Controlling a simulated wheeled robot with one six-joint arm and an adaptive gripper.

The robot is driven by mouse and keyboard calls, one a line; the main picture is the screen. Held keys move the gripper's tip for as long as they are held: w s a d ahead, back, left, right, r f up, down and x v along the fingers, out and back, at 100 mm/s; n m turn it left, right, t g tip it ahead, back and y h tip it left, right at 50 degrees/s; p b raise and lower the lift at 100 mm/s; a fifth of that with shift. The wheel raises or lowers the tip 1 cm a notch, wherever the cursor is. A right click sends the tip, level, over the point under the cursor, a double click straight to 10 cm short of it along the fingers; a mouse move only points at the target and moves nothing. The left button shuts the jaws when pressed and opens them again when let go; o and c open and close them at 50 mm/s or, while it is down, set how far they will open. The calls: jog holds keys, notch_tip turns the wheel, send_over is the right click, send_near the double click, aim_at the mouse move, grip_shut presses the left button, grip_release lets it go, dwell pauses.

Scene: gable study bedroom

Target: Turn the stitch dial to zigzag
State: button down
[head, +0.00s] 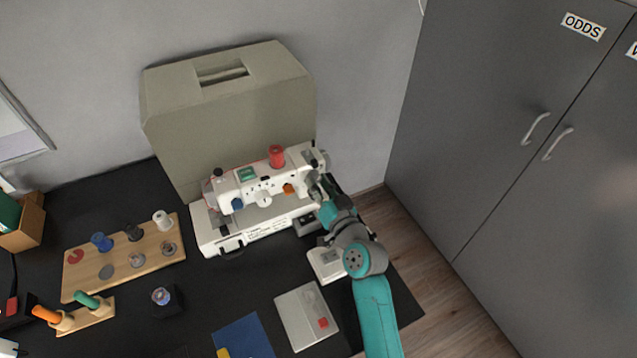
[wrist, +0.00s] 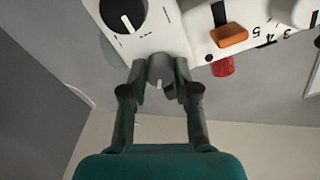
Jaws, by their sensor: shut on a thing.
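The white sewing machine (head: 240,226) stands on the black desk. In the wrist view its panel (wrist: 182,40) holds a small grey knob (wrist: 157,68) with a pale pointer line. My gripper (wrist: 160,78) is shut on this knob, one finger on each side. A larger black dial (wrist: 124,12) with a white pointer lies just beyond it. I cannot read which dial is the stitch dial, nor the marks around the grey knob. In the head view my gripper (head: 316,190) is at the machine's right end, and the arm hides the knob.
An orange lever (wrist: 229,36) beside a number scale and a red spool (wrist: 222,66) are near my gripper. A beige case (head: 230,115) stands behind the machine. A wooden spool board (head: 125,258) lies left. Grey cabinets (head: 480,130) stand right.

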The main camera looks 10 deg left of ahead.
jog(key=c, duration=0.9)
grip_release()
jog(key=shift+o, duration=0.2)
jog(key=shift+s+d, duration=0.1)
jog(key=v, duration=1.1)
jog(key=shift+s+d, duration=0.25)
jog(key=shift+s, duration=0.05)
